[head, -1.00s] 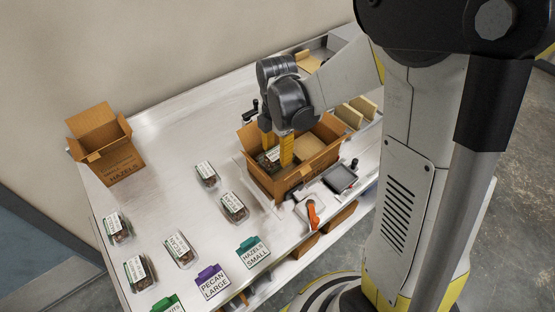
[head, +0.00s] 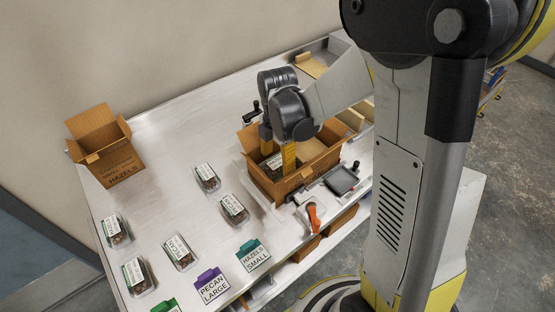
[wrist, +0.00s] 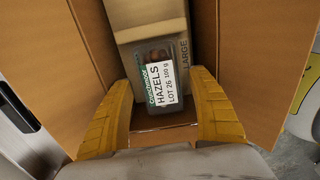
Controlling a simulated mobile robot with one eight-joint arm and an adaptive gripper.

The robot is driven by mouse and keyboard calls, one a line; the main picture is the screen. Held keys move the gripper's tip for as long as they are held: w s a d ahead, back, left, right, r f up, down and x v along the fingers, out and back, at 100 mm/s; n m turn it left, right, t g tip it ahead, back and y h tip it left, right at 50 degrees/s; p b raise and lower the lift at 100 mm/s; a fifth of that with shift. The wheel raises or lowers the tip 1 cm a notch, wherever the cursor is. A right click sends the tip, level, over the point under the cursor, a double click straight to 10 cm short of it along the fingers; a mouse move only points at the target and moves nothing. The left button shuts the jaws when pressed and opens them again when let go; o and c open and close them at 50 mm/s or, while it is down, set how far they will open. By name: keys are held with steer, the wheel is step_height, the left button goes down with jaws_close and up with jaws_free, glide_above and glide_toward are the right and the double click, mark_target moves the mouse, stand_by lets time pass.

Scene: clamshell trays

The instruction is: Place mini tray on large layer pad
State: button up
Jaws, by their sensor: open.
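A mini tray (wrist: 162,85), a clear clamshell labelled HAZELS, LOT 26, 100 g, lies inside an open cardboard carton (head: 262,182). The tan large layer pad (wrist: 150,22), marked LARGE, is in the same carton and also shows in the head view (head: 311,151). In the wrist view the tray overlaps the pad's near end; whether its whole base rests on the pad I cannot tell. My gripper (head: 277,158) reaches down into the carton. Its yellow fingers are open, one on each side of the tray's near end, with visible gaps. In the head view the fingers partly hide the tray.
Several other clamshells (head: 233,209) stand on the table left of the carton. Another open carton (head: 106,150) stands at the far left. Label cards (head: 253,255) line the front edge.

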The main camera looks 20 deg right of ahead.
mark_target(278, 161)
step_height(278, 161, up, 12)
steer(key=p, duration=0.4)
steer(key=s+r+m+t, duration=0.7)
steer(key=s+m, duration=0.5)
steer(key=m, duration=0.9)
steer(key=shift+s+r+m, duration=0.3)
steer(key=shift+s+r, duration=0.05)
steer(key=shift+r, duration=0.3)
steer(key=shift+f+b, duration=0.1)
steer(key=shift+b, duration=0.25)
step_height(278, 161, down, 5)
steer(key=b, duration=0.4)
steer(key=shift+b, duration=0.35)
